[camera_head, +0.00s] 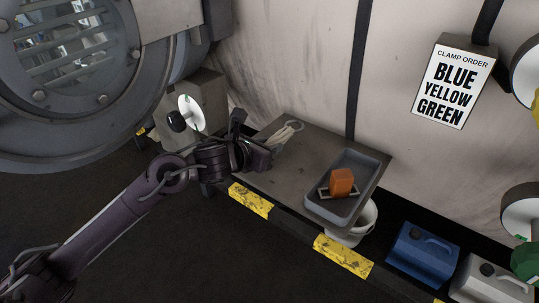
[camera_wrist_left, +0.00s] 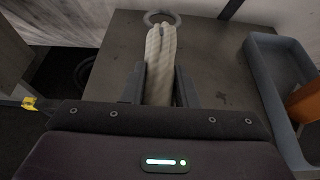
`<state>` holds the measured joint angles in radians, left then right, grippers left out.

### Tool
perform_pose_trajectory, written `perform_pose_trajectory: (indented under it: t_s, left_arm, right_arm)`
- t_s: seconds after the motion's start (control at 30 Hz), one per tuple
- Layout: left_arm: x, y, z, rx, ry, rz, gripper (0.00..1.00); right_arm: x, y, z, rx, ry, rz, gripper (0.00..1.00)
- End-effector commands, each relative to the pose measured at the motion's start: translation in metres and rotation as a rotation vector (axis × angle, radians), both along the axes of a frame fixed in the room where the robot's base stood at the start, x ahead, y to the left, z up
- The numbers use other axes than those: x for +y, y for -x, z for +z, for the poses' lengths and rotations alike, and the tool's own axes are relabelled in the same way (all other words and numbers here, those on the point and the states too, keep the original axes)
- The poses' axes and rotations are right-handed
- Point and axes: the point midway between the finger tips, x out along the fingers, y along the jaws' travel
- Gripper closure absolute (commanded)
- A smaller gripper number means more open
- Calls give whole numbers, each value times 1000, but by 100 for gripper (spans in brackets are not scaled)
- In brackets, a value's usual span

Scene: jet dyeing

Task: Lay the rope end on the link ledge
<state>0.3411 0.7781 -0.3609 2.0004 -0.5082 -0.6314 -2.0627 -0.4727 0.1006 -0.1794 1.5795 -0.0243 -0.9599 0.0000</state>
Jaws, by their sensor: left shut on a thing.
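The rope end (camera_wrist_left: 160,55) is a thick cream-coloured bundle. My left gripper (camera_wrist_left: 161,85) is shut on it, with one dark finger on each side. In the head view the pale rope end (camera_head: 287,135) sticks out beyond my left gripper (camera_head: 268,148), over the back left of a flat grey-brown ledge (camera_head: 277,180). A pale metal ring (camera_wrist_left: 162,18) shows at the rope's far tip in the wrist view. I cannot tell whether the rope touches the ledge or the ring. My right gripper is not in view.
A grey tray (camera_head: 315,207) with an orange block (camera_head: 342,181) stands on the ledge's right part. A white bucket (camera_head: 365,222), a blue jug (camera_head: 420,252) and a grey jug (camera_head: 485,282) are to the right. A large round machine door (camera_head: 70,60) is at the left.

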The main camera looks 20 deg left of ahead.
Motion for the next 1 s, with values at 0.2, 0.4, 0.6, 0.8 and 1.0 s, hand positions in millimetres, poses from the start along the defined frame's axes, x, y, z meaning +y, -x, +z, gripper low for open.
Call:
perform_pose_trajectory:
  t_s: [0.2, 0.4, 0.6, 0.8, 1.0]
  left_arm:
    - [0, 0, -22, 0, 2, 0, 100]
    - [0, 0, -21, -2, 1, -1, 100]
    - [0, 0, -23, -1, 1, -1, 100]
    - [0, 0, -24, 0, 0, -1, 56]
    - [0, 0, -23, 0, 0, -1, 52]
  right_arm:
    - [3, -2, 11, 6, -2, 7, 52]
    - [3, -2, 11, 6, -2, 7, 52]
    - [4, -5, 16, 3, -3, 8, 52]
    - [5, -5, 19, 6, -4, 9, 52]
    - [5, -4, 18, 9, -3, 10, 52]
